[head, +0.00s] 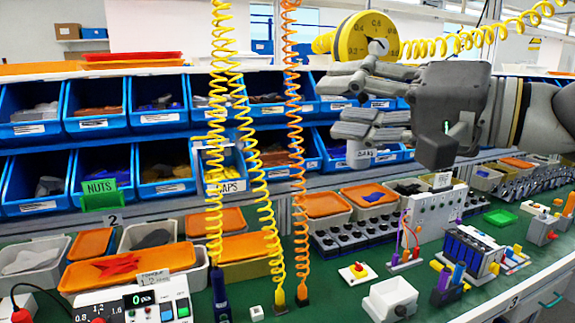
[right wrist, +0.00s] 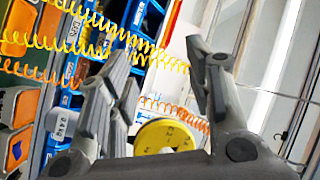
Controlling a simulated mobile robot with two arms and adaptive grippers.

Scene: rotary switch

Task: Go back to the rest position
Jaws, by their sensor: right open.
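My right gripper (head: 345,105) is raised at the upper right of the head view, in front of the shelf of blue bins. Its grey fingers point left and are spread open with nothing between them. In the right wrist view the gripper (right wrist: 150,65) shows its fingers wide apart and empty. My left gripper is not in view.
A yellow round dial (head: 370,38) hangs just above the gripper; coiled yellow (head: 245,130) and orange (head: 296,130) hoses hang left of it. Blue bins (head: 158,113) line the back. A white box (head: 390,298) and a battery-like block (head: 467,252) stand on the green bench (head: 330,295).

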